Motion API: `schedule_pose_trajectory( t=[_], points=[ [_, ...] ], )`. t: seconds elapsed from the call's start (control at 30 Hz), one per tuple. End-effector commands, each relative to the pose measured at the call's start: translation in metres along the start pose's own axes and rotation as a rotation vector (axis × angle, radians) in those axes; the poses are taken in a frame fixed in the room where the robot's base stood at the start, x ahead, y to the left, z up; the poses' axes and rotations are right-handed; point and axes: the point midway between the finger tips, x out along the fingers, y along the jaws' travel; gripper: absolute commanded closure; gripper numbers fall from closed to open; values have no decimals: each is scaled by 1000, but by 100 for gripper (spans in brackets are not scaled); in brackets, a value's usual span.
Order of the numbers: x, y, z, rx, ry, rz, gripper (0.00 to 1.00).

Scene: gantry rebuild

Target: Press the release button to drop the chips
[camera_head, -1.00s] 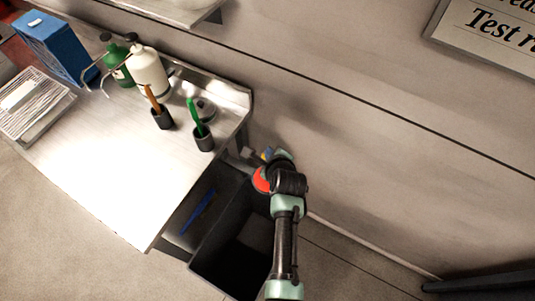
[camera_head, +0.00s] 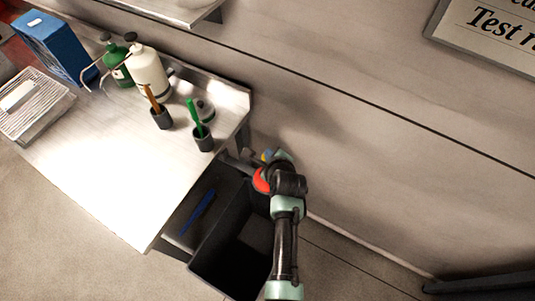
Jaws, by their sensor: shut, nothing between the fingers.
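My arm rises from the bottom centre, and its wrist is bent beside the wall. My gripper (camera_head: 257,162) is at its far end, just off the right corner of the steel table. It is small and partly hidden by my wrist; it looks shut and empty. A red round part (camera_head: 262,180) shows at the left of my wrist; I cannot tell whether it is the release button. Small blue and yellow bits (camera_head: 267,155) show just above it, too small to identify. No chips can be made out.
The steel table (camera_head: 120,185) carries a wire rack (camera_head: 35,105), a blue box (camera_head: 52,45), green (camera_head: 117,65) and white (camera_head: 148,70) bottles, and two dark cups (camera_head: 203,140) holding brushes. A dark open bin (camera_head: 215,265) stands below my wrist. The wall is close behind.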

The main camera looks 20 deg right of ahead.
Motion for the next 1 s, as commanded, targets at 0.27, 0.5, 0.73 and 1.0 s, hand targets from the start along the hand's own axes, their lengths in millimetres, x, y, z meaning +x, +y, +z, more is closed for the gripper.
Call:
schedule_pose_trajectory(
  t=[0.27, 0.5, 0.73, 1.0],
  points=[
    [3, 3, -3, 0, 2, 2, 100],
    [4, 4, -4, 0, 2, 3, 100],
    [2, 3, -3, 0, 3, 4, 100],
    [-8, -4, 4, 0, 3, 4, 100]
  ],
)
